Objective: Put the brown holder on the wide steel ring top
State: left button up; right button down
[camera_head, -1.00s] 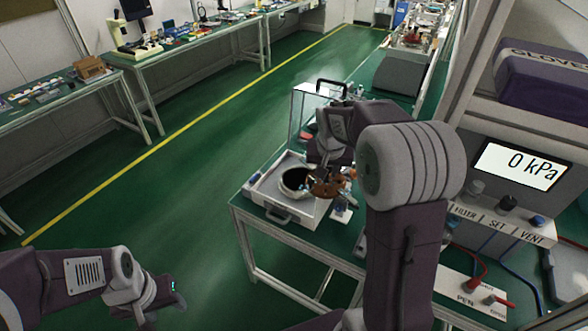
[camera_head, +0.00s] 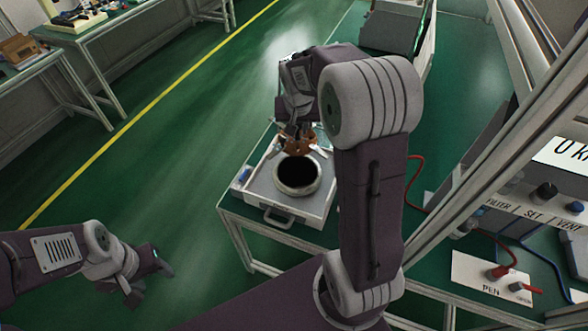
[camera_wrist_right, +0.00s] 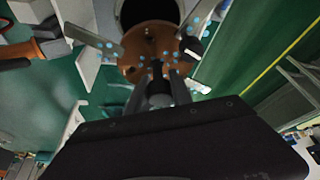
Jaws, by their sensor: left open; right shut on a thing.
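The brown holder (camera_head: 303,146), a round disc with pale blue dots, is gripped by my right gripper (camera_head: 296,133). In the head view it sits at the far side of the wide steel ring (camera_head: 298,191), above or over its far edge; the exact height gap is unclear. The right wrist view shows the holder (camera_wrist_right: 140,46) between the fingers (camera_wrist_right: 160,75), with the ring's dark opening (camera_wrist_right: 148,10) past it, partly covered. The ring has a pale wall and a black inside. My left gripper (camera_head: 150,278) is open and empty, over the floor at lower left.
The ring stands on a white tray-like base (camera_head: 313,212) with a front handle (camera_head: 278,217), on a green bench. A panel with knobs (camera_head: 545,192) and a red hose (camera_head: 418,180) lie to the right. Open green floor (camera_head: 170,180) lies to the left.

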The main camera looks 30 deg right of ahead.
jog(key=shift+s+f+b, duration=0.3)
jog(key=shift+f+b, duration=0.05)
jog(key=shift+f, duration=0.25)
jog(key=shift+s+f+b, duration=0.3)
jog(key=shift+f+b, duration=0.05)
jog(key=shift+f, duration=0.2)
jog(key=shift+w+f, duration=0.3)
jog(key=shift+w, duration=0.05)
send_over(297, 171)
notch_tip(297, 171, down, 6)
notch_tip(297, 171, down, 4)
jog(key=shift+s+r+b, duration=0.1)
jog(key=shift+s+b, duration=0.05)
jog(key=shift+b, duration=0.8)
pick_arm(q)
jog(key=f, duration=0.3)
jog(key=shift+s+f, duration=0.25)
jog(key=shift+f, duration=0.15)
jog(key=shift+f, duration=0.1)
